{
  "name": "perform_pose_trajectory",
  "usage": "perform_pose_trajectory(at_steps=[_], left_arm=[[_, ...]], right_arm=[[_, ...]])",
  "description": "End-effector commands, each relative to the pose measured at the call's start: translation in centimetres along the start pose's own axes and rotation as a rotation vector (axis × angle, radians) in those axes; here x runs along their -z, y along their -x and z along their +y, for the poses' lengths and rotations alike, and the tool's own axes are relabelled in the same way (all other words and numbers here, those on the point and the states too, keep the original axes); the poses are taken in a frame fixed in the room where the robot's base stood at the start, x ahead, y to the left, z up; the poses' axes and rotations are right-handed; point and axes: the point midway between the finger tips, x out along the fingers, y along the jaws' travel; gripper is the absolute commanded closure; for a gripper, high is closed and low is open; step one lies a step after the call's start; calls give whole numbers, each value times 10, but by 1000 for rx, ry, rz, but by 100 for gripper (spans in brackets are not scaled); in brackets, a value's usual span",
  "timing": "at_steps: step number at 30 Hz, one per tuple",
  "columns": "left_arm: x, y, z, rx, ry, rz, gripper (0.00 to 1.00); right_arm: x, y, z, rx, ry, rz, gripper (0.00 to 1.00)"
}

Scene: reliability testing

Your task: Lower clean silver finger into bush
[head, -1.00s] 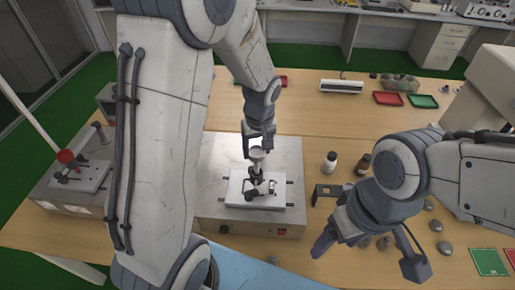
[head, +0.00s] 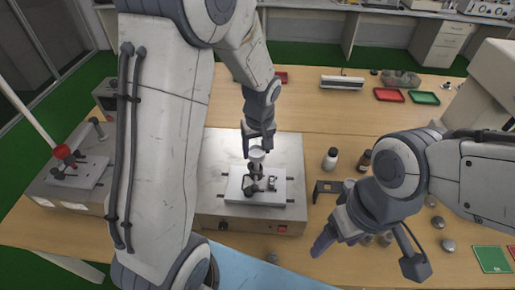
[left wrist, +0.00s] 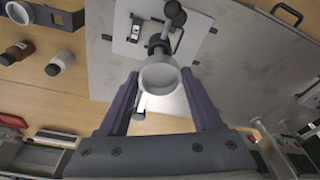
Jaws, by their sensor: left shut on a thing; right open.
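My left gripper (head: 258,138) is shut on the silver finger (head: 257,154), a pale metallic piece with a round, cup-like top. It is upright above the clamp fixture (head: 253,185) on a white plate. In the left wrist view, the finger's round opening (left wrist: 160,76) lies between my left gripper's two dark fingers. The fixture's black knobs (left wrist: 175,12) show just beyond it. The bush is hidden or too small to tell apart, and I cannot tell whether the finger touches it. My right gripper (head: 365,258) is open and empty over the table's right front.
The white plate (head: 283,197) lies on a wide metal box (head: 219,165). A white bottle (head: 330,160) and a brown bottle (head: 364,160) stand to its right, near a dark bracket (head: 325,187). Red (head: 389,95) and green (head: 425,98) trays lie farther back.

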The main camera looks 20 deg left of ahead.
Motion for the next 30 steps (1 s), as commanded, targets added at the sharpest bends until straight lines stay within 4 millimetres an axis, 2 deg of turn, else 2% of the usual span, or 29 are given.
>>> perform_pose_trajectory(at_steps=[21, 30], left_arm=[[-5, -30, 0, 1, 0, 0, 100], [-5, -30, 0, 0, 0, 0, 100]], right_arm=[[-2, -27, 2, 0, 0, 0, 24], [-2, -27, 2, 0, 0, 0, 24]])
